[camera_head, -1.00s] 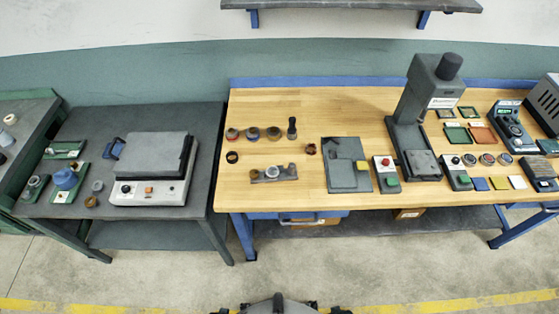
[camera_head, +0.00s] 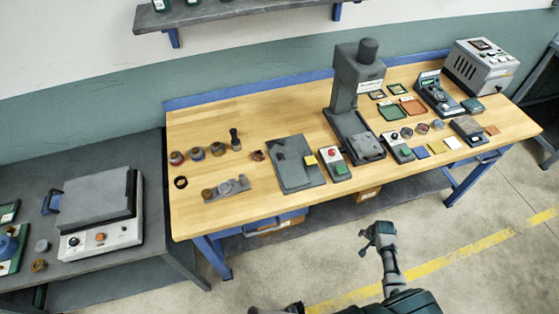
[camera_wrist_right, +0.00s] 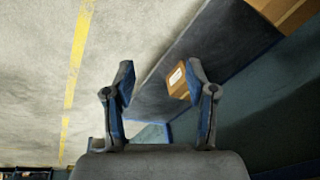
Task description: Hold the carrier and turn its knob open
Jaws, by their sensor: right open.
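A small grey carrier (camera_head: 226,188) lies flat near the front left of the wooden bench in the head view. Round parts sit on it; its knob is too small to make out clearly. My right gripper (camera_head: 374,232) is raised in front of the bench, over the floor, well to the right of the carrier and apart from it. In the right wrist view its two fingers (camera_wrist_right: 159,76) stand apart with nothing between them. Only a dark bit of my left arm shows at the bottom edge of the head view; its jaws cannot be made out.
Several small rings and a dark upright tool (camera_head: 235,139) stand behind the carrier. A grey plate (camera_head: 296,172), a button box (camera_head: 335,164) and a tall press (camera_head: 354,95) stand to its right. A brown box (camera_head: 367,193) sits on the shelf below. A dark table (camera_head: 60,190) adjoins on the left.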

